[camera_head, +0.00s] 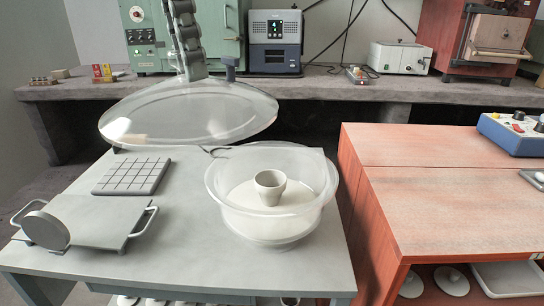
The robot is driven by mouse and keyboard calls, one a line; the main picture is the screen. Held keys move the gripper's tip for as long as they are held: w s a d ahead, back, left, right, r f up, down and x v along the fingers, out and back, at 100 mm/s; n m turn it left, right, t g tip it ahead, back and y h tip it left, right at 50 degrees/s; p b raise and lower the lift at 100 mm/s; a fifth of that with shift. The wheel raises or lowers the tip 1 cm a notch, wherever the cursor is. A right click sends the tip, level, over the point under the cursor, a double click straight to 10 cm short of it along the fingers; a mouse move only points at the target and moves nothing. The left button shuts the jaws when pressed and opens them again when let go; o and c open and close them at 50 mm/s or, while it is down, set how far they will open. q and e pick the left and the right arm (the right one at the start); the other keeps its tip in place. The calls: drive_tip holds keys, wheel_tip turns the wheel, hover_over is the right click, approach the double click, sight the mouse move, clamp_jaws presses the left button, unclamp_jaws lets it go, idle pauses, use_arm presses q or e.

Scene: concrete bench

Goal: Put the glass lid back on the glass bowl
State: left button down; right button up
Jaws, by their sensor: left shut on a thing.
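The clear glass lid (165,115) is in the air in the head view, a wide shallow dome above the back of the grey table. My left gripper (194,70) comes down from the top and is shut on the lid at its top middle. The fingertips and the knob are hard to make out. The glass bowl (226,208) stands on the table, to the right of and below the lid in the picture. Its top is open, and a small pale cup (270,187) stands inside it. My right gripper is out of view.
The grey table (185,245) also holds a dark gridded pad (132,176) and a flat tray with handles (95,220) with a round disc at its left. A red-brown table (450,205) adjoins at right. Instruments line the back bench (310,86).

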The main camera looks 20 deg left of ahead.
sight(249, 91)
use_arm(q)
drive_tip(key=w+d+f+b, duration=0.1)
drive_tip(key=w+d+f, duration=0.4)
drive_tip(key=shift+d+b, duration=0.15)
drive_tip(key=shift+b, duration=0.25)
drive_tip(key=w+d+f, duration=0.2)
drive_tip(key=w+f, duration=0.1)
drive_tip(key=f, duration=0.3)
drive_tip(key=shift+d, duration=0.25)
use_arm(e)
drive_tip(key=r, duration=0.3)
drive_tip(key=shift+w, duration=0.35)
use_arm(q)
drive_tip(key=shift+f, duration=0.15)
drive_tip(key=shift+f, duration=0.45)
drive_tip(key=c, duration=1.1)
unclamp_jaws()
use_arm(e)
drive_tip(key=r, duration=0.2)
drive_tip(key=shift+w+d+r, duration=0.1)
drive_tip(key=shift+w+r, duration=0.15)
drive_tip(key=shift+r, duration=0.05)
